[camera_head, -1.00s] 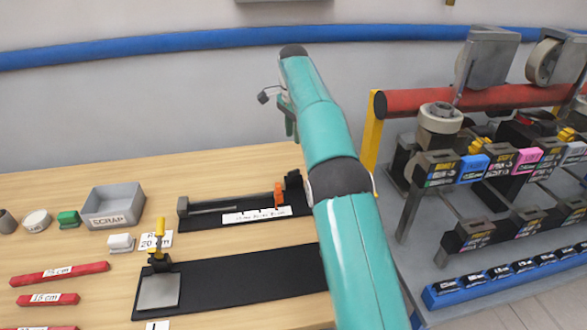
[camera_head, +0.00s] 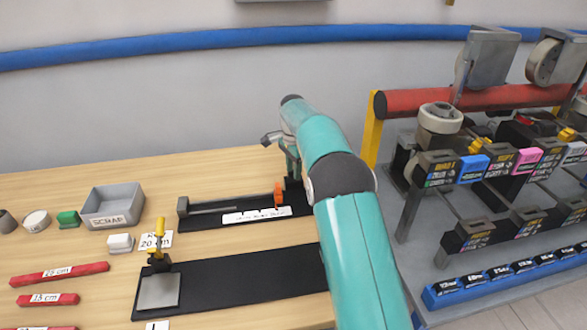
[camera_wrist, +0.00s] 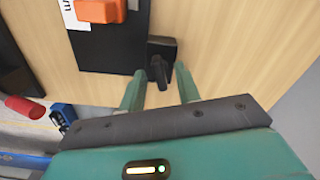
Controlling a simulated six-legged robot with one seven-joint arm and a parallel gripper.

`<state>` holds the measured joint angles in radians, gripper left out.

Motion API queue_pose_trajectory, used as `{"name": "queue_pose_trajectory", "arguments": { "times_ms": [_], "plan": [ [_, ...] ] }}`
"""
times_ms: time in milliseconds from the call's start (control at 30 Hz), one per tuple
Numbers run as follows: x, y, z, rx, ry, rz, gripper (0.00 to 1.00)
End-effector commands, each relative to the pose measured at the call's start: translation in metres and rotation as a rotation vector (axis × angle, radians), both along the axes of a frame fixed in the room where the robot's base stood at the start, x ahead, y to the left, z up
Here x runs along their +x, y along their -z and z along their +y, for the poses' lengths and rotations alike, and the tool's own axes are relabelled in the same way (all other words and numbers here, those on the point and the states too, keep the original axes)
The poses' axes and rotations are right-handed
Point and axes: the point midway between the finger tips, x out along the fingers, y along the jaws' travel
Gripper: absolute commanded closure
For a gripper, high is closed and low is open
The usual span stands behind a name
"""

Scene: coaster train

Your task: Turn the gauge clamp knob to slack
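The gauge (camera_head: 210,222) is a dark bar on the wooden table, with a white scale strip and an orange stop (camera_head: 278,194) near its right end. The orange stop also shows at the top of the wrist view (camera_wrist: 100,10). The gauge clamp knob (camera_wrist: 158,71) is black, with a narrow handle on a square dark base at the gauge's end. My gripper (camera_wrist: 159,76) is open, its two teal fingers on either side of the knob handle with visible gaps. In the head view my arm partly hides the knob end and the fingertips.
A black plate with a yellow-handled clamp (camera_head: 160,240) lies in front of the gauge. A grey scrap bin (camera_head: 112,207), small blocks and red bars (camera_head: 60,274) are on the left. The rack with a red beam (camera_head: 480,99) stands close on the right.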

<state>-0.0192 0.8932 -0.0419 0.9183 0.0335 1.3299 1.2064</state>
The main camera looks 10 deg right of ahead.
Motion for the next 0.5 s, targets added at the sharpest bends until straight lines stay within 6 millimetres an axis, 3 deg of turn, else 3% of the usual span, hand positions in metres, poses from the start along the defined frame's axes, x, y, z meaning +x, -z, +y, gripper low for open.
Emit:
{"name": "queue_pose_trajectory", "arguments": {
  "times_ms": [167,333,500],
  "plan": [
    [0.0000,0.0000,-0.0001,0.000,0.000,0.000,0.67],
    [0.0000,0.0000,-0.0001,0.000,0.000,0.000,1.00],
    [0.0000,-0.0001,-0.0001,0.000,-0.001,0.000,1.00]
  ]
}}
